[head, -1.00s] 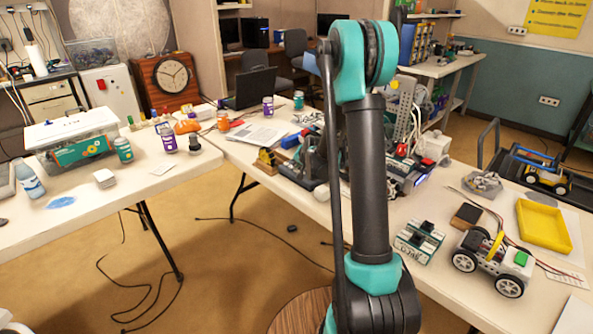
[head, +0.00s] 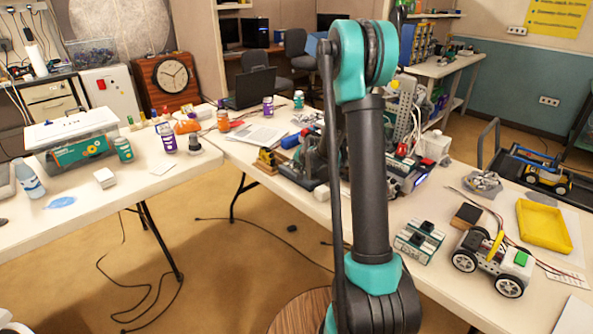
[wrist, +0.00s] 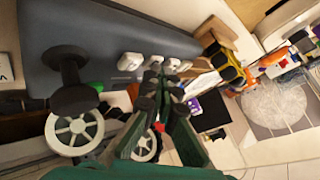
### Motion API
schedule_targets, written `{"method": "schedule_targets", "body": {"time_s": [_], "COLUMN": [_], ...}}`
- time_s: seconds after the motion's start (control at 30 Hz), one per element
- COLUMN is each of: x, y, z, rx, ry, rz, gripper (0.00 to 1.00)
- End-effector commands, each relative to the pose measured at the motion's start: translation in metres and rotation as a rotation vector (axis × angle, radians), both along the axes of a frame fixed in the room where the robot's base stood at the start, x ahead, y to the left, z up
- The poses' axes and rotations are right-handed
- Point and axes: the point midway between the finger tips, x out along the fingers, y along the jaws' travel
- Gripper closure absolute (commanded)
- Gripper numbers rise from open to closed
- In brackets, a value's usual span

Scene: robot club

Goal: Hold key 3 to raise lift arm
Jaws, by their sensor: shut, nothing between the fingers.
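A dark grey panel (wrist: 95,38) fills the upper left of the wrist view. Several pale keys, including one near the left end of the row (wrist: 130,62), sit along its edge. I cannot read numbers on them, so I cannot tell which is key 3. My gripper (wrist: 158,82) is shut and empty, its dark green fingers meeting at the tips close to the keys. Contact cannot be told. In the head view, my arm hides the gripper and part of the machine on the table. A grey perforated upright (head: 405,108) shows there; whether it is the lift arm is unclear.
A white-wheeled car (head: 490,262), a small teal-and-white module (head: 419,241) and a yellow tray (head: 543,226) are on the right table. A laptop (head: 252,88) and jars stand farther back. A clear-sided bin (head: 75,140) is on the left table. Cables lie on the floor between.

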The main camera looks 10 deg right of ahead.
Motion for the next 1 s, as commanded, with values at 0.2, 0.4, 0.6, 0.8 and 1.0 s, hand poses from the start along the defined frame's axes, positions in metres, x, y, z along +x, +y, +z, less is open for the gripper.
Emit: {"method": "schedule_targets", "body": {"time_s": [0.2, 0.4, 0.6, 0.8, 1.0], "x": [0.000, 0.000, 0.000, 0.000, 0.000], "y": [0.000, 0.000, 0.000, 0.000, 0.000], "z": [0.000, 0.000, 0.000, 0.006, 0.015], "rx": [0.000, 0.000, 0.000, 0.000, 0.000], "ry": [0.000, 0.000, 0.000, 0.000, 0.000], "rz": [0.000, 0.000, 0.000, 0.000, 0.000], "gripper": [1.00, 1.00, 1.00, 1.00, 1.00]}}
